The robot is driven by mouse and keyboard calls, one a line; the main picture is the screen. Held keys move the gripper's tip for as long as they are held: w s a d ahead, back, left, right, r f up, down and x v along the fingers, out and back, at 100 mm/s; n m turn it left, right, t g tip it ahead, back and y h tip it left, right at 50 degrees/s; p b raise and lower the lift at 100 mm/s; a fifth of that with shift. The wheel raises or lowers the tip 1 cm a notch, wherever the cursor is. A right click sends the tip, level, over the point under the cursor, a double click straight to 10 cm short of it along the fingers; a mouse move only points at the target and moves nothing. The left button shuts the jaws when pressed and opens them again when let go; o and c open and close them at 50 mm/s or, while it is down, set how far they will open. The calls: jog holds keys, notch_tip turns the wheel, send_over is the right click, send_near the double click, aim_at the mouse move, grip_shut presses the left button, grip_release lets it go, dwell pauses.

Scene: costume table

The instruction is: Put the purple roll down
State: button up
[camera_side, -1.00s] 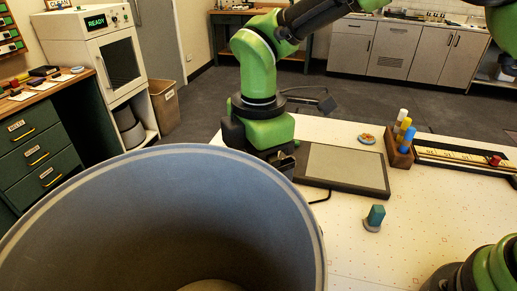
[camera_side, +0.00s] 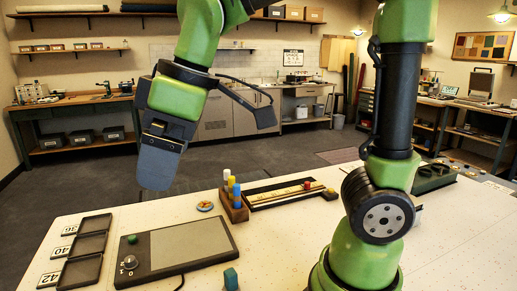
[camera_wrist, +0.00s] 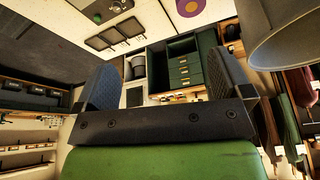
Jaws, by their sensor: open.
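A purple disc-like thing (camera_wrist: 189,14), which looks like the purple roll, is at the top edge of the wrist view, partly cut off. It lies well beyond my fingers. I cannot make out the purple roll in the side view. My gripper (camera_side: 155,178) hangs at the left of the side view, fingers pointing down, above and behind the white table (camera_side: 440,240). In the wrist view my gripper (camera_wrist: 165,78) has its two fingers wide apart, with nothing between them.
The table bears three dark trays (camera_side: 84,243), a grey panel (camera_side: 180,252), a teal block (camera_side: 231,278) and a wooden holder (camera_side: 234,207) with coloured cylinders. A large grey round vessel (camera_wrist: 292,35) is at the upper right of the wrist view.

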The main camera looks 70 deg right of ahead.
jog(key=s+d+m+t, duration=0.3)
jog(key=s+d+m, duration=0.2)
jog(key=s+m, duration=0.5)
jog(key=shift+s+d+t, duration=0.2)
jog(key=shift+t, duration=0.2)
